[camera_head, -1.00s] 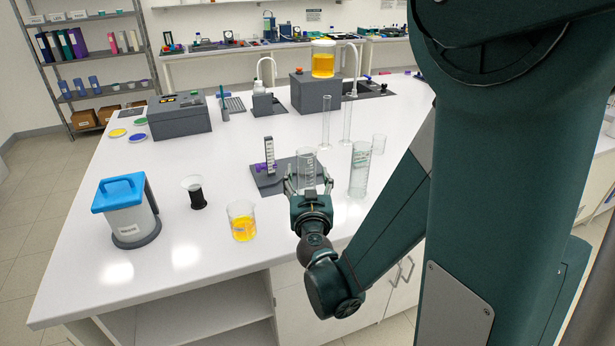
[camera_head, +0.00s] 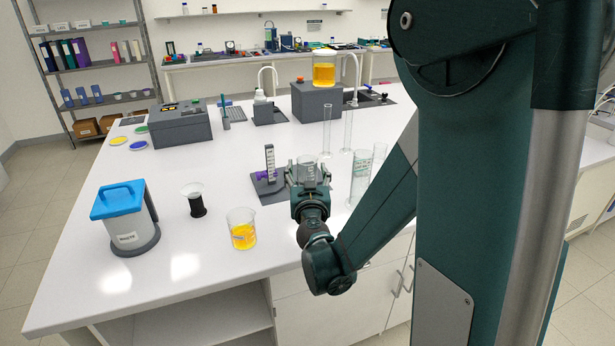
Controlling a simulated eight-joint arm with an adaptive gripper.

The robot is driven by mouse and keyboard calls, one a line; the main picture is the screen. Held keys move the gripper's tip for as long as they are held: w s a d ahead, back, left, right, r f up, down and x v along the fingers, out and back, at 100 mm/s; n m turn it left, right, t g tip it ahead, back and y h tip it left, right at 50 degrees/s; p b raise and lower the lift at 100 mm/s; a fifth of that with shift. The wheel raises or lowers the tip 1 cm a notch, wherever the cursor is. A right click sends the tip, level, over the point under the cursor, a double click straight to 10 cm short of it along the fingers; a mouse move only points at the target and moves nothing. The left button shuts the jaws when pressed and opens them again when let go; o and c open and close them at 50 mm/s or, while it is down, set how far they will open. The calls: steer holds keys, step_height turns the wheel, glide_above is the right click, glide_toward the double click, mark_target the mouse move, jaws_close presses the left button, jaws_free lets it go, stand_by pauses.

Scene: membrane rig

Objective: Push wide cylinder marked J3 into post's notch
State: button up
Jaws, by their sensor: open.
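A dark base plate (camera_head: 268,187) carries an upright post (camera_head: 270,160) with a pale scale and a purple part low on it. A clear wide cylinder (camera_head: 309,161) stands just right of the post, apart from it. Its lower part is hidden by my gripper (camera_head: 308,168), which is open with a finger on each side of it. I cannot tell whether the fingers touch the glass. A second clear wide cylinder (camera_head: 361,176) stands to the right. No J3 mark can be read on either.
Two thin glass tubes (camera_head: 327,130) (camera_head: 348,130) stand behind, and a small beaker (camera_head: 379,152) at right. A beaker of yellow liquid (camera_head: 242,232), a black-based cup (camera_head: 196,201) and a blue-lidded container (camera_head: 124,215) stand left. White bench top between them is clear.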

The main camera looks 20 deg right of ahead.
mark_target(301, 161)
steer(key=shift+w, duration=0.15)
steer(key=c, duration=1.1)
steer(key=shift+c, duration=0.2)
steer(key=shift+w, duration=0.1)
steer(key=shift+w+b, duration=0.45)
steer(key=shift+w, duration=2.6)
